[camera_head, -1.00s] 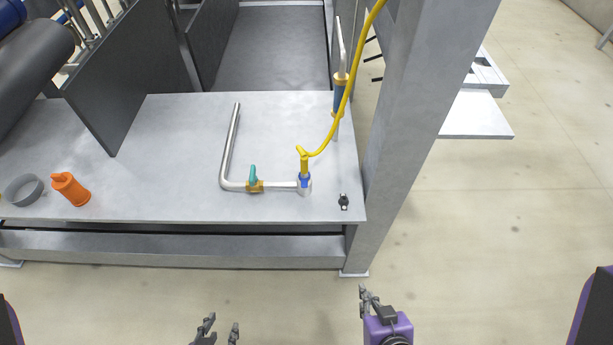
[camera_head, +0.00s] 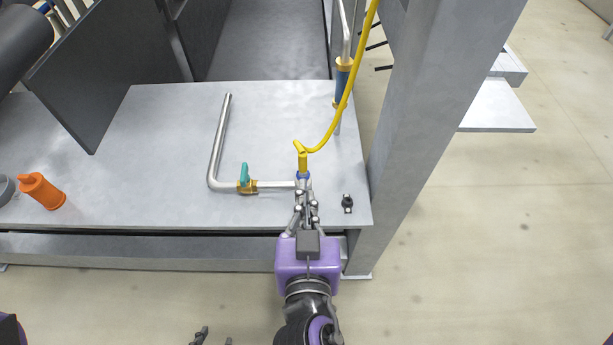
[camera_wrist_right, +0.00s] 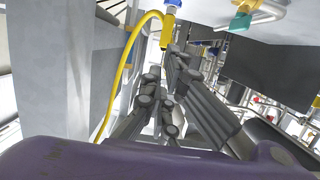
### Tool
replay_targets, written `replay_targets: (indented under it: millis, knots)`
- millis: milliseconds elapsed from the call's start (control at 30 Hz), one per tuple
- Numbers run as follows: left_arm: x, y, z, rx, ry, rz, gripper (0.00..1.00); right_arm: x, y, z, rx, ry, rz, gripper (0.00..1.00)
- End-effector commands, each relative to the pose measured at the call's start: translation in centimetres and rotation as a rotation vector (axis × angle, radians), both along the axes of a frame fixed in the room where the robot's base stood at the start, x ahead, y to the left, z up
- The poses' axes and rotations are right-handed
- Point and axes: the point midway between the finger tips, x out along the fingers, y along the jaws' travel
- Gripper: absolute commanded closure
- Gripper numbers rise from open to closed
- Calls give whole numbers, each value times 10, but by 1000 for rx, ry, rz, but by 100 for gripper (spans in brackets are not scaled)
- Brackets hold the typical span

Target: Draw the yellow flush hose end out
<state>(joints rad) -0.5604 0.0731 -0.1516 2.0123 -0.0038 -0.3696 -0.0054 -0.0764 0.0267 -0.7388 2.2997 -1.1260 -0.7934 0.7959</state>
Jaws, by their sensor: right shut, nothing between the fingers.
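The yellow flush hose end (camera_head: 303,161) stands upright in a blue collar (camera_head: 299,175) at the right end of a silver pipe (camera_head: 272,184). The hose loops up to the right from it. The wrist view shows the hose end (camera_wrist_right: 167,30) just beyond the fingertips. My right gripper (camera_head: 306,192) is shut and empty, its fingertips in front of the collar and hiding part of the pipe's end. Whether they touch it I cannot tell. My left gripper (camera_head: 214,337) is open and empty at the bottom edge, mostly cut off.
A teal-handled valve (camera_head: 245,176) sits on the pipe left of the collar. A small black fitting (camera_head: 347,203) lies to the right. A thick grey post (camera_head: 425,130) rises at the right edge of the bench.

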Motion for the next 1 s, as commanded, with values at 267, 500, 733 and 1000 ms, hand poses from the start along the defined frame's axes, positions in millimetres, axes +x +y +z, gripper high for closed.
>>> replay_targets:
  millis: [267, 500, 733, 1000]
  knots:
    - [-3, 0, 0, 1, 6, -1, 66, 5, 0, -1, -3, -1, 2, 100]
    - [5, 0, 12, -2, -11, 1, 66, 43, 1, -7, -5, -7, 4, 100]
    - [12, 0, 24, -5, -32, 3, 66, 91, 1, -19, -6, -6, 5, 100]
    - [3, 0, 17, -4, -13, 4, 66, 97, 0, -57, -6, 3, 2, 100]
